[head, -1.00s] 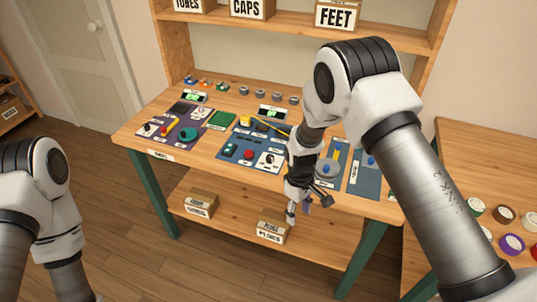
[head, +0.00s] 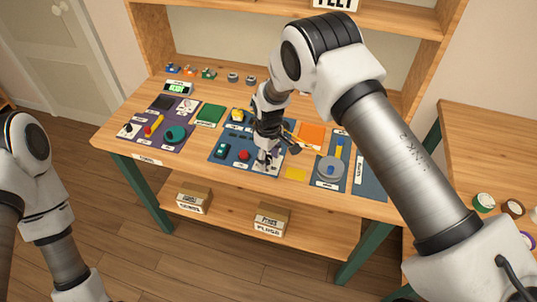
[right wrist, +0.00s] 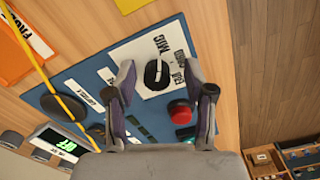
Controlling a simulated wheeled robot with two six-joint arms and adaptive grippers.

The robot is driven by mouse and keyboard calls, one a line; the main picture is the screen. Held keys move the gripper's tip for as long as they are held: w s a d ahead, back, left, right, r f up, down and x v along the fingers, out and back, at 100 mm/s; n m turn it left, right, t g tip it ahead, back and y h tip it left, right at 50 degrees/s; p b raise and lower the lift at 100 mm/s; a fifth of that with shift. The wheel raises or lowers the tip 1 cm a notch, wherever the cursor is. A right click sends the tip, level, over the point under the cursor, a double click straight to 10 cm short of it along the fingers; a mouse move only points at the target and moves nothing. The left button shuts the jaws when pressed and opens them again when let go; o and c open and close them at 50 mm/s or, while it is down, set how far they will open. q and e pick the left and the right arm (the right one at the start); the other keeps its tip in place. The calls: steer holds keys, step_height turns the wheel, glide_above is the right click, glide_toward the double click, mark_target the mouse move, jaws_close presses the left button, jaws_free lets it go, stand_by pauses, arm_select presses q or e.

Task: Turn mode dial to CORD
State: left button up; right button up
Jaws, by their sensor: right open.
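The mode dial is a black round knob (right wrist: 157,74) with a pale pointer line, on a white label plate (right wrist: 135,52) in the right wrist view. The plate's printed words are turned and not clearly legible. It is fixed at a corner of the blue panel (right wrist: 85,70). My right gripper (right wrist: 168,83) is open, with one finger on each side of the dial in the picture; I cannot tell whether either touches it. In the head view my right gripper (head: 267,160) is over the panel's front right part and mostly hides the dial. Only my left arm shows, not its gripper.
A red button (right wrist: 180,111) sits close to the dial, near one finger. A yellow cord (right wrist: 42,70) crosses the panel's other end. A purple panel (head: 160,132) lies to the left, and a grey round dial (head: 331,168) to the right.

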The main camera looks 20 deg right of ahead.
steer(key=shift+w+f, duration=0.5)
steer(key=shift+w, duration=0.2)
steer(key=shift+s+r, duration=0.25)
steer(key=shift+s, duration=0.05)
steer(key=shift+c, duration=1.4)
steer(key=shift+s+r, duration=0.25)
steer(key=c, duration=0.5)
jaws_close()
arm_select(q)
steer(key=shift+w, duration=0.2)
arm_select(e)
steer(key=shift+f, duration=0.15)
